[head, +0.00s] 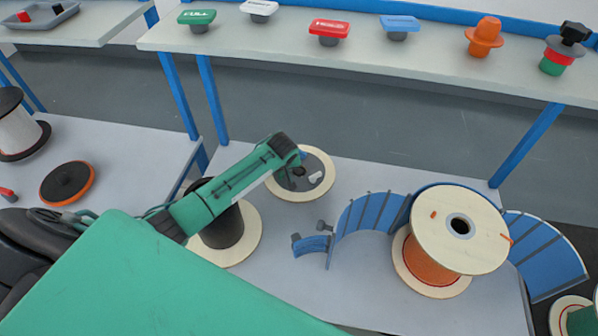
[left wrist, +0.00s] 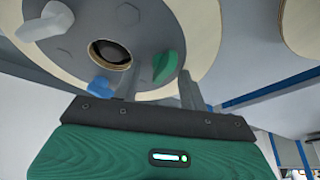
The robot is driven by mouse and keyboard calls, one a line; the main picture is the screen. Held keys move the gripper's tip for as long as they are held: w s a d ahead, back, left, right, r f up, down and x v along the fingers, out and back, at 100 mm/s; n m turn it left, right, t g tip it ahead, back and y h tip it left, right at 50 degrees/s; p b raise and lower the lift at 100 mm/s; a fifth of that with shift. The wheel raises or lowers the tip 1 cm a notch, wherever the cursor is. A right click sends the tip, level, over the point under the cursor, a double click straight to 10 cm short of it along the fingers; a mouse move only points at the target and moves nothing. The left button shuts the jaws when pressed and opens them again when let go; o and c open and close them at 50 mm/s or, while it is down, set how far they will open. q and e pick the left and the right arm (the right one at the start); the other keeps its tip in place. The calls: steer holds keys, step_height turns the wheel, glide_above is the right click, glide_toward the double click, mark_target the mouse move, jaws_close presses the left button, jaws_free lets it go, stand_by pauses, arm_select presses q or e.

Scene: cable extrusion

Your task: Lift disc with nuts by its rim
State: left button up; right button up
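The disc with nuts (head: 323,164) lies on the table. It has a grey centre and a pale wooden rim. In the left wrist view, the disc (left wrist: 70,45) fills the top, with a dark round hole and white (left wrist: 45,20), blue (left wrist: 102,87) and green (left wrist: 167,65) nuts. My left gripper (head: 298,168) is over the disc in the head view, partly hiding it. In the left wrist view, its two fingers (left wrist: 158,88) stand apart, just in front of the disc's near edge. I cannot tell whether they touch the rim. My right gripper is not in view.
A black-wound spool (head: 222,232) stands under my left arm. To the right are a blue curved segmented guard (head: 372,212) and a large wooden spool with orange winding (head: 432,260). A shelf (head: 270,42) with coloured labelled pieces runs along the back.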

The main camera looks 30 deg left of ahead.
arm_select(q)
jaws_close()
